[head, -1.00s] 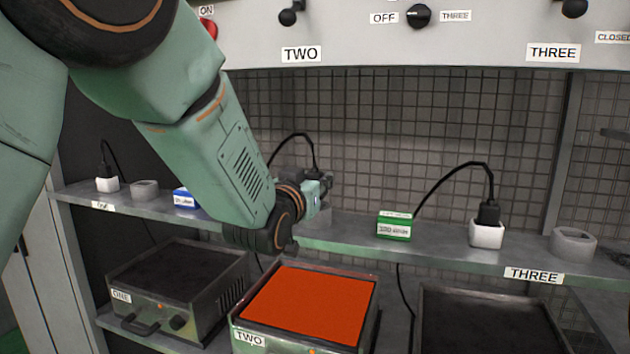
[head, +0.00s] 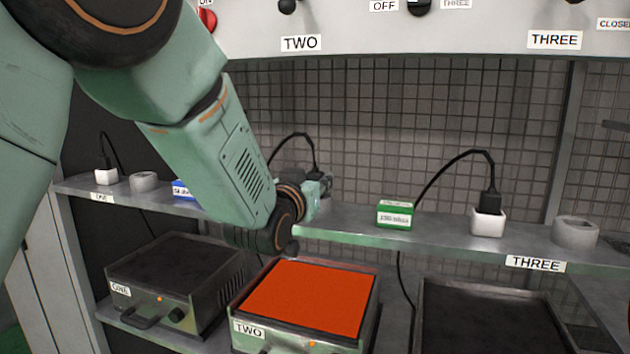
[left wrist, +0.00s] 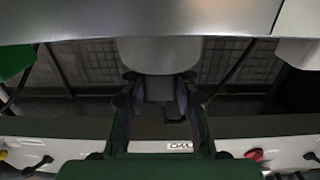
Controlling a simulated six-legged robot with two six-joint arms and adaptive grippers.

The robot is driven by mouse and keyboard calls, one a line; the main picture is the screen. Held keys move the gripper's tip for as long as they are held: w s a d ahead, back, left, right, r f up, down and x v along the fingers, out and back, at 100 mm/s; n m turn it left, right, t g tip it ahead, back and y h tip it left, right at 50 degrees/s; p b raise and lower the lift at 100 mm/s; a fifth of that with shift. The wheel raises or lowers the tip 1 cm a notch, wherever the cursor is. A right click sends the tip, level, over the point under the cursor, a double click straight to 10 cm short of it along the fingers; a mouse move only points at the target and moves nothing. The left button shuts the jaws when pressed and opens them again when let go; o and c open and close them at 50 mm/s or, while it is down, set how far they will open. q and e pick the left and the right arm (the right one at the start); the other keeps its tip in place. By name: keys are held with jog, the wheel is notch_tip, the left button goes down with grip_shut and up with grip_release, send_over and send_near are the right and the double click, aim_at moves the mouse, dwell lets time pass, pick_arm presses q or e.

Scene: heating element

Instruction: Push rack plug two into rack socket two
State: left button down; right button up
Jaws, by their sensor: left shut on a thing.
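My left gripper (head: 322,187) is over the middle of the shelf, shut on rack plug two (left wrist: 158,88), which shows as a small dark body between the fingers in the left wrist view. A black cable (head: 293,135) arches from the plug. The left wrist view is upside down. A grey round holder (left wrist: 160,55) lies directly below the fingers there; I cannot tell whether the plug touches it. A pale block (left wrist: 298,52) at the picture's right may be rack socket two; in the head view that spot is hidden behind my arm. My right gripper is not in view.
A green box (head: 394,214) stands right of the gripper. Socket three (head: 488,222) holds its plug; a grey ring (head: 575,232) is beside it. Below the shelf is hotplate two (head: 310,300), with a glowing orange top. A panel with knobs (head: 420,8) hangs above.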

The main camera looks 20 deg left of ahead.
pick_arm(q)
jog(key=shift+f, duration=0.35)
jog(key=c, duration=0.9)
grip_release()
jog(key=shift+c, duration=0.2)
jog(key=s, duration=1.2)
jog(key=shift+a, duration=0.25)
